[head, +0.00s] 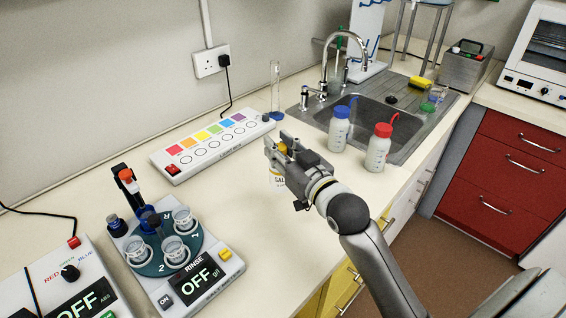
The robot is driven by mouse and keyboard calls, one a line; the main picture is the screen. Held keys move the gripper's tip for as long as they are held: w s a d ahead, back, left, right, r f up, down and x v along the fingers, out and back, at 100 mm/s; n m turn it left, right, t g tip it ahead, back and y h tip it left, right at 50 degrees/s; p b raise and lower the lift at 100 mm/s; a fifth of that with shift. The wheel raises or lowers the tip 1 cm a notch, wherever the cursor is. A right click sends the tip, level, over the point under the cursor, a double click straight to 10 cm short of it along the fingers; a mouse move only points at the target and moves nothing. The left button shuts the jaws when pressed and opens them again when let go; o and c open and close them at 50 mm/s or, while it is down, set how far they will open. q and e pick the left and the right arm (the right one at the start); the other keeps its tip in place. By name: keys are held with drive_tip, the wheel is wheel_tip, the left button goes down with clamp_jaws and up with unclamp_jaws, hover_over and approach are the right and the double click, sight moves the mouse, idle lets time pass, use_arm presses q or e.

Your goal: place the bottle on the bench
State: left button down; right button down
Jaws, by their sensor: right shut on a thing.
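My right gripper (280,150) is over the middle of the bench (262,240), its arm coming in from the lower right. It is shut on a small bottle (278,184) with a pale label bearing partly visible dark letters. The gripper hides most of the bottle. The bottle looks about upright and close to the bench top, but I cannot tell whether its base touches. My left gripper is not in view.
Left of the bottle stand a rinse station (222,292) with several cups and a color-patch light box (162,160). A glass cylinder (275,85), blue-capped bottle (339,132) and red-capped bottle (377,152) stand behind, near the sink (375,110). The bench front is clear.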

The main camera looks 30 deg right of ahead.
drive_tip(key=shift+w+d+f, duration=0.35)
drive_tip(key=shift+w+f, duration=0.05)
drive_tip(key=shift+f, duration=0.2)
drive_tip(key=shift+w+d+f, duration=0.3)
drive_tip(key=shift+w+f, duration=0.1)
drive_tip(key=shift+f, duration=0.2)
drive_tip(key=f, duration=0.3)
drive_tip(key=shift+w+d+p, duration=0.15)
drive_tip(key=shift+d+p, duration=0.05)
drive_tip(key=shift+p, duration=0.1)
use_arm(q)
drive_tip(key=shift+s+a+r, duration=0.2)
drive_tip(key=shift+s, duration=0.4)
use_arm(e)
drive_tip(key=shift+f, duration=0.25)
drive_tip(key=shift+f, duration=0.15)
drive_tip(key=c, duration=1.2)
unclamp_jaws()
drive_tip(key=shift+o, duration=0.2)
